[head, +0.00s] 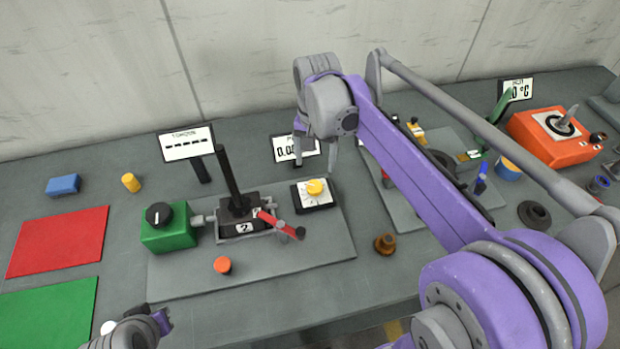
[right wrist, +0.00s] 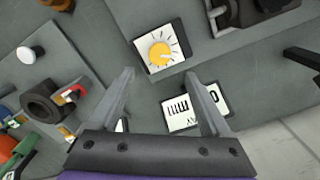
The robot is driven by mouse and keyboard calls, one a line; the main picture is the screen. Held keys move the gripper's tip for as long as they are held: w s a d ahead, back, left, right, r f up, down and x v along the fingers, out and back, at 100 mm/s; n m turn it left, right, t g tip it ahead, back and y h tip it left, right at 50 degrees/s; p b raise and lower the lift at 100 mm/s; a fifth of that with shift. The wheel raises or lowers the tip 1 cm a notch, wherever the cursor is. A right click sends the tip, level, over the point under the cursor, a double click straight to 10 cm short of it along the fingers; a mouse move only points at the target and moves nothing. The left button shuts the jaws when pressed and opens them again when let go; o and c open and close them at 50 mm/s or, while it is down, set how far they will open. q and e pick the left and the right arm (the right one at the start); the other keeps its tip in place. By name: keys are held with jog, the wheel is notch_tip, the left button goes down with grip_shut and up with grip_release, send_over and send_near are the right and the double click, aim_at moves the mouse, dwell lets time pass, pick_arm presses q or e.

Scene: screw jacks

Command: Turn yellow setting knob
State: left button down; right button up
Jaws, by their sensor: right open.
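The yellow setting knob (head: 316,187) sits on a white dial plate with black tick marks (head: 322,200), on the right part of a grey base plate. In the right wrist view the yellow knob (right wrist: 160,54) is ahead of the fingertips, a little left of the middle between them. My right gripper (right wrist: 166,80) is open and empty, apart from the knob. In the head view the right gripper (head: 315,150) hangs above and behind the dial, partly hidden by its own wrist. My left gripper (head: 140,328) shows only in part at the bottom left edge.
On the same base plate (head: 300,258) stand a green box with a black knob (head: 168,228), a black lever (head: 229,175), a red handle (head: 280,224) and an orange button (head: 222,265). A display (head: 293,148) stands behind the dial. An orange box (head: 552,135) is far right.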

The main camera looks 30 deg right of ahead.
aim_at(315, 185)
notch_tip(315, 185, down, 9)
jog(key=shift+f, duration=0.1)
dwell(0.3)
grip_shut()
